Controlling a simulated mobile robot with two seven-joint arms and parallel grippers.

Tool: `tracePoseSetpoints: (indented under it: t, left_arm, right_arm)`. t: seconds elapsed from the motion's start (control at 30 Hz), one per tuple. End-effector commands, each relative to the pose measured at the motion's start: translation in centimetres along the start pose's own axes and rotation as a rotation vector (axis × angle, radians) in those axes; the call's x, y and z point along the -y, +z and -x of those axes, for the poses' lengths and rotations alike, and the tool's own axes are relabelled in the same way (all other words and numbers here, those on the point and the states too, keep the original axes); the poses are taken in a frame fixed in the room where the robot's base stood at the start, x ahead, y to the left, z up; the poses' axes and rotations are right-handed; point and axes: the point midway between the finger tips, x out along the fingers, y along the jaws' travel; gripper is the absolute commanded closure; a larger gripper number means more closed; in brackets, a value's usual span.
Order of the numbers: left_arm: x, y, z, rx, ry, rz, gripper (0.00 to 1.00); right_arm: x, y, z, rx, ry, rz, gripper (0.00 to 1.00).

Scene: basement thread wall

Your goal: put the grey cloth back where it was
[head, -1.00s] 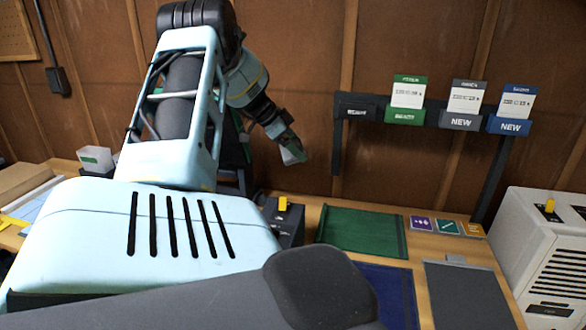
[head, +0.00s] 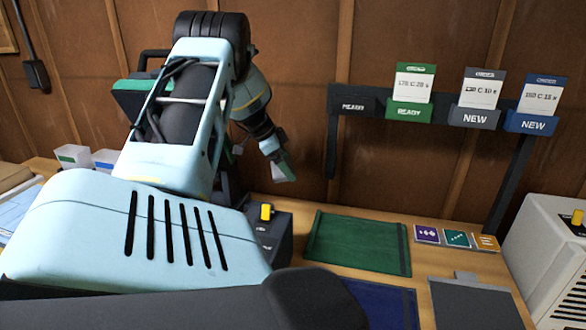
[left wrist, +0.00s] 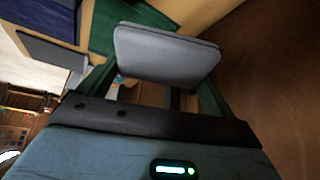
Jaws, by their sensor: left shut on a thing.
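My left gripper (head: 283,170) hangs in front of the wooden wall, above the back of the workbench and left of the card rack. In the left wrist view a grey folded cloth (left wrist: 165,55) lies between the two dark green fingers, and the gripper is shut on it. In the head view the cloth is too small and covered to make out clearly. My right gripper is not in view.
A green mat (head: 355,241), a blue mat (head: 385,303) and a grey mat (head: 470,303) lie on the bench. The card rack (head: 360,104) holds green, grey and blue pockets with cards. A black box (head: 268,235) with a yellow switch and a pale machine (head: 553,260) flank the mats.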

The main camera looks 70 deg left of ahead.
Motion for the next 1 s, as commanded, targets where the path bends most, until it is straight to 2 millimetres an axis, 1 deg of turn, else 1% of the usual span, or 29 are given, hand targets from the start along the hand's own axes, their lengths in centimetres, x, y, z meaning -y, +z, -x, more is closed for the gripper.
tracePoseSetpoints:
  t: [0.03, 0.13, 0.2, 0.3, 0.4, 0.67, 0.73, 1.0]
  left_arm:
    - [-0.1, 1.6, -2.8, 0.044, 0.01, 0.004, 0.28]
    - [-0.2, 3.2, -5.4, 0.081, 0.02, 0.008, 0.28]
    - [-0.3, 4.1, -6.8, 0.101, 0.025, 0.011, 0.28]
    - [-0.4, 5.1, -8.2, 0.12, 0.029, 0.012, 0.28]
    - [-0.4, 5.6, -9.0, 0.13, 0.032, 0.013, 0.28]
    - [-0.4, 5.8, -9.2, 0.133, 0.033, 0.014, 0.28]
    - [-0.5, 6.0, -9.6, 0.133, 0.034, 0.014, 0.28]
    - [-0.7, 8.3, -13.4, 0.135, 0.034, 0.017, 0.28]
  right_arm:
    - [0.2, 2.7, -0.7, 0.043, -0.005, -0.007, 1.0]
    - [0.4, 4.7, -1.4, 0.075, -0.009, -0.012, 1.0]
    - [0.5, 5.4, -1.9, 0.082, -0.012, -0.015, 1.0]
    - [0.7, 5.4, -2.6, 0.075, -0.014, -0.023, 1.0]
    - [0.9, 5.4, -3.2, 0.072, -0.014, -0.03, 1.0]
    - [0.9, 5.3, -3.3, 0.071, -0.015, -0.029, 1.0]
    - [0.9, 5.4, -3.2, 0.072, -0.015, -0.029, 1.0]
    - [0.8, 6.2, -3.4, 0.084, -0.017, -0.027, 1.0]
